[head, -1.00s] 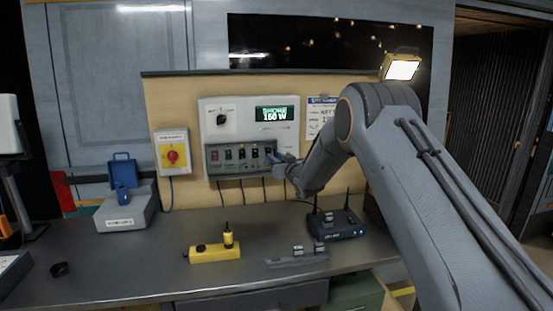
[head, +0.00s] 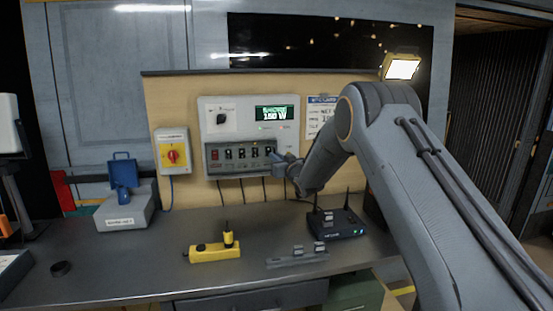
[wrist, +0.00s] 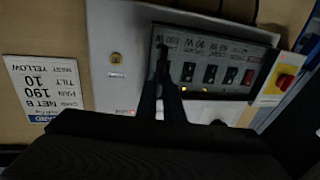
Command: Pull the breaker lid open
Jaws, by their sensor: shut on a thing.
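The breaker lid (head: 210,168) is the grey front strip low on the white power panel (head: 208,112), with a row of switches and labels showing. It also shows upside down in the wrist view (wrist: 272,48). My gripper (head: 274,157) is at the strip's right end in the head view. In the wrist view my gripper (wrist: 163,62) has its dark fingers together over that same end, beside the row of switches. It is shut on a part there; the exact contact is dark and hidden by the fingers. I see no clear gap under the lid.
A yellow box with a red knob (head: 172,156) is left of the panel. On the bench stand a grey box with a blue padlock-like piece (head: 123,215), a yellow power strip (head: 214,253), a grey rail (head: 297,259) and a router (head: 336,224). Cables hang below the panel.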

